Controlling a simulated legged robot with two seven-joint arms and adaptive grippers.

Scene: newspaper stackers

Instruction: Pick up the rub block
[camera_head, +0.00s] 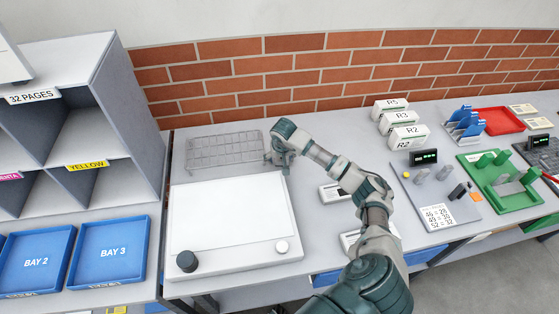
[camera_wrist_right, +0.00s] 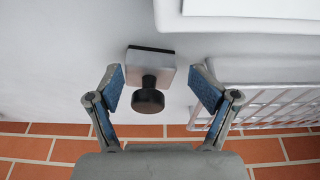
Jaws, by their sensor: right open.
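The rub block, a pale grey block (camera_wrist_right: 152,66) with a dark base edge and a round black knob, lies on the grey bench top in the right wrist view. My right gripper (camera_wrist_right: 155,80) is open, with one blue-padded finger on each side of the block and gaps on both sides. I cannot tell how far above the block the fingers are. In the head view my right gripper (camera_head: 278,156) points down at the back of the bench, right of a wire rack. The block is not clearly visible there. My left gripper is not in view.
The wire rack (camera_head: 222,149) sits close beside the gripper. A large white board (camera_head: 230,215) with a black knob (camera_head: 187,261) lies in front. A brick wall (camera_head: 230,75) rises behind. Blue trays (camera_head: 110,250) stand left; R-labelled blocks (camera_head: 408,137) and a green fixture (camera_head: 505,185) stand right.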

